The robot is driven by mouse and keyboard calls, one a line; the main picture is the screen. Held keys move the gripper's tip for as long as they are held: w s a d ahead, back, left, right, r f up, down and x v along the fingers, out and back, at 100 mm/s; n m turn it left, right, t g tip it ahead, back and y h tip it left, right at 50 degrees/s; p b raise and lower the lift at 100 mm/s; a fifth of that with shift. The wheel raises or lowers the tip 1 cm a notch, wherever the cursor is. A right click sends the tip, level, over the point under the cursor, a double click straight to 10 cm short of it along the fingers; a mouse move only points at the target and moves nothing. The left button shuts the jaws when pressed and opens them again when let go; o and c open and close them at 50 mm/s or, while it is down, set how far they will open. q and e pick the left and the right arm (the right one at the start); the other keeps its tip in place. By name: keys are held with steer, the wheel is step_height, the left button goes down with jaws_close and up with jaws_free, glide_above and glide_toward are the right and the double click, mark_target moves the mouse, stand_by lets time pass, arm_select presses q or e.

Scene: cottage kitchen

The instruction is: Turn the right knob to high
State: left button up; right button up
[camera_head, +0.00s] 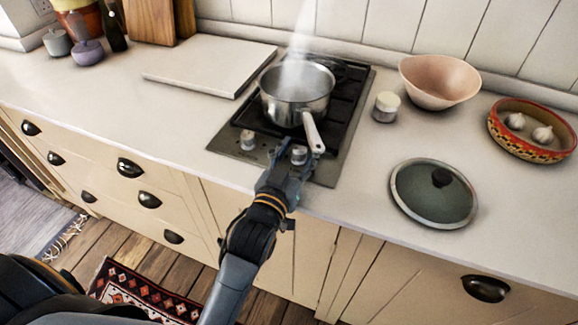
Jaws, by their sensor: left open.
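The right knob (299,154) is a small silver knob at the front of the black two-burner hob (218,141). A matching left knob (248,140) sits to its left. My left gripper (291,161) is open at the hob's front edge, with its fingertips around or just in front of the right knob. I cannot tell whether they touch it. The knob's pointer and setting are too small to read. A steaming steel saucepan (296,97) stands on the hob, its handle (313,132) reaching forward close to the right knob and fingers. My right gripper is not in view.
Right of the hob are a small lidded jar (386,106), a pink bowl (440,81), a dark round lid (433,197) and a patterned dish (532,151) with garlic. A white board (211,66) lies left. Drawers with dark handles line the counter front.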

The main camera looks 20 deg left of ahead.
arm_select(q)
steer(key=s, duration=1.1)
steer(key=shift+s+a, duration=0.15)
steer(key=shift+a, duration=0.05)
